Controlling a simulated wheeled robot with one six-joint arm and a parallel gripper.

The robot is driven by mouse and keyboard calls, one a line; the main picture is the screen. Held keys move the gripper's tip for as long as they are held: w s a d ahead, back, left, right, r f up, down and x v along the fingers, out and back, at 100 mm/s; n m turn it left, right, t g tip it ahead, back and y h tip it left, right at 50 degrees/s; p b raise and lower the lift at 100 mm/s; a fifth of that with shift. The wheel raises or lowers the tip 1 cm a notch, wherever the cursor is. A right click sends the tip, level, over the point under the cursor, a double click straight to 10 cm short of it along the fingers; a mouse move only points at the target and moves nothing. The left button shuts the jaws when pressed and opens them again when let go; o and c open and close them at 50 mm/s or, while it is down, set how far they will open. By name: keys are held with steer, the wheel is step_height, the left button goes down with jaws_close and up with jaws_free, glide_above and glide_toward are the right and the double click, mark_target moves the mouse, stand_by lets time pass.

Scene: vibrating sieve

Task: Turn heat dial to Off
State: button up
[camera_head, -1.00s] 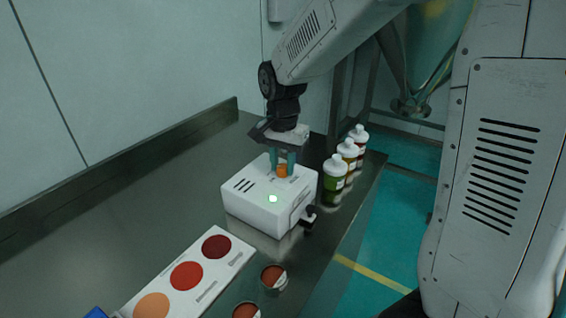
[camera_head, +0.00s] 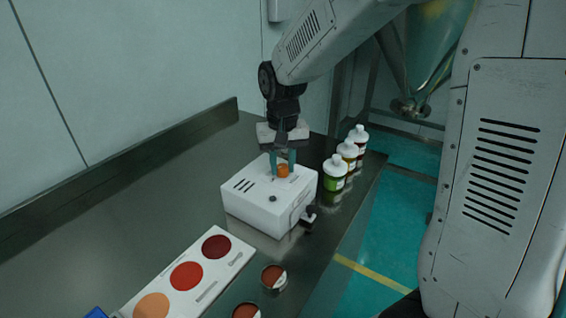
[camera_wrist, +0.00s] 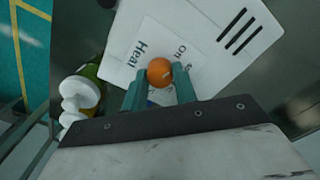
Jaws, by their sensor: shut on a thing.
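The heat dial (camera_head: 283,170) is a small orange knob on top of a white box (camera_head: 250,207) that stands on the steel table. My gripper (camera_head: 283,160) points down over the box, with its teal fingers on the dial. In the wrist view the orange dial (camera_wrist: 159,72) sits between the two fingertips (camera_wrist: 160,88), and "Heat" and "On" are printed on the panel beside it. Any "Off" mark is not readable. A round indicator (camera_head: 273,198) on the box's top is dark.
Several white-capped bottles (camera_head: 335,173) stand right of the box, near the table's edge. A card with coloured circles (camera_head: 187,276) and small round cups (camera_head: 273,276) lie in front. The table (camera_head: 150,200) left of the box is clear.

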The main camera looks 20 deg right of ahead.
mark_target(283, 166)
steer(key=shift+w+r, duration=0.1)
stand_by(0.3)
steer(key=o, duration=1)
step_height(283, 166, up, 8)
steer(key=shift+f, duration=0.15)
steer(key=s+d, duration=0.1)
steer(key=s, duration=0.7)
steer(key=s+d+r+n+t, duration=0.1)
steer(key=s, duration=0.8)
steer(key=s+d+r+n, duration=0.1)
steer(key=s, duration=0.8)
steer(key=shift+d, duration=0.15)
